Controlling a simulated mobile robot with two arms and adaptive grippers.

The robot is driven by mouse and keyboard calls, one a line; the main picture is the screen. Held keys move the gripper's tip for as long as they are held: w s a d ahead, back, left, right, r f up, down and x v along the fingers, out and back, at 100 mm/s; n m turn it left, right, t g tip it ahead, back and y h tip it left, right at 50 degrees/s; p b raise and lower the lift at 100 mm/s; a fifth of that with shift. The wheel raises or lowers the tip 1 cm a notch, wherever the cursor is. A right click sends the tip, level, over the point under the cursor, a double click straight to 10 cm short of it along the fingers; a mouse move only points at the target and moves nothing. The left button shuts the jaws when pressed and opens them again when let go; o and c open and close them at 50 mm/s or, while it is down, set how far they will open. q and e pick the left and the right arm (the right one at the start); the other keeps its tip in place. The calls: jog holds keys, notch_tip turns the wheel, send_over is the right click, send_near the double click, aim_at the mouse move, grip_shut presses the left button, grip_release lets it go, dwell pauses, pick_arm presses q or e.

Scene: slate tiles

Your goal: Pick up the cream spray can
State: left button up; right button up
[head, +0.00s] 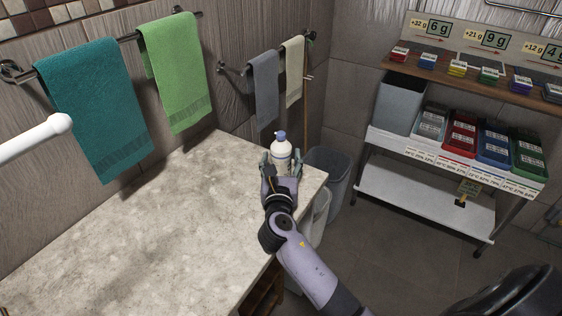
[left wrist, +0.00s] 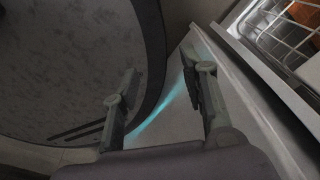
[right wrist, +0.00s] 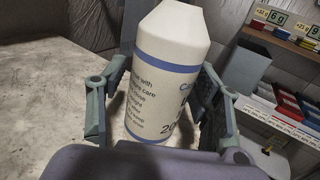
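The cream spray can (head: 281,157) stands upright near the far right corner of the stone-look counter. It has a blue cap in the head view. In the right wrist view the can (right wrist: 168,75) shows blue bands and printed text, with its top cut off. My right gripper (head: 281,163) is around it, one finger on each side. In the right wrist view the fingers (right wrist: 163,95) look apart, with a narrow gap at the left; contact at the right is unclear. My left gripper (left wrist: 163,72) is open and empty in the left wrist view, and out of the head view.
The counter (head: 150,220) is otherwise bare. Towels, including a teal one (head: 95,105) and a green one (head: 178,75), hang on the wall behind. Grey bins (head: 328,172) stand beyond the counter's right end. A shelf rack (head: 425,200) with coloured bins is at the right.

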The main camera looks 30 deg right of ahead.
jog(key=c, duration=1.3)
jog(key=shift+r, duration=0.15)
